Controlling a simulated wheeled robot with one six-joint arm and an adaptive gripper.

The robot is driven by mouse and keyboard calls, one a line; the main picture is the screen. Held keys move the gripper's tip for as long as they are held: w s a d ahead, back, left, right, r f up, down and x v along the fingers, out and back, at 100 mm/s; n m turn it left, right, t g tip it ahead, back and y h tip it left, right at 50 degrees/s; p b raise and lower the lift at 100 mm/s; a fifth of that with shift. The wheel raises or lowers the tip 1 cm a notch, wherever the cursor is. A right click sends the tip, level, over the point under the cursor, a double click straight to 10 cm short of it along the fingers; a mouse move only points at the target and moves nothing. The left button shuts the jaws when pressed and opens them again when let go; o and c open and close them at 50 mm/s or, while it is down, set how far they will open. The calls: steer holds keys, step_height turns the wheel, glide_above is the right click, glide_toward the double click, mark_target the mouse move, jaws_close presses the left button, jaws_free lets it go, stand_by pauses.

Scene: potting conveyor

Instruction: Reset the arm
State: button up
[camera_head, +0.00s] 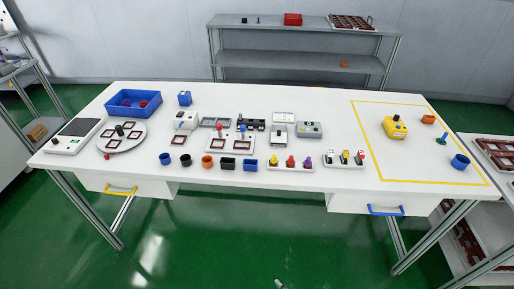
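My gripper cannot be made out in the head view. A small grey and dark piece shows at the bottom edge, just right of the middle, cut off by the frame; I cannot tell what it is. The white table (290,205) stands ahead with its objects, and no arm reaches over it.
The table holds a blue bin (134,104), a round grey plate (122,137), several small pots, and a yellow device (395,127) inside a yellow outline. Drawers with yellow (121,190) and blue (386,211) handles face me. A shelf (300,60) stands behind. Green floor in front is clear.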

steer(key=s+d+r+m+t+h, duration=0.1)
steer(key=s+d+r+m+t, duration=0.1)
steer(key=s+d, duration=0.5)
steer(key=s+d+r+m+t+h, duration=0.1)
steer(key=s+d+r+m+t, duration=0.1)
steer(key=s+r, duration=0.7)
steer(key=s+d+r+m+t+h, duration=0.2)
steer(key=s+d+r, duration=0.3)
steer(key=s+r, duration=0.5)
steer(key=shift+s+r, duration=0.2)
steer(key=shift+s, duration=0.1)
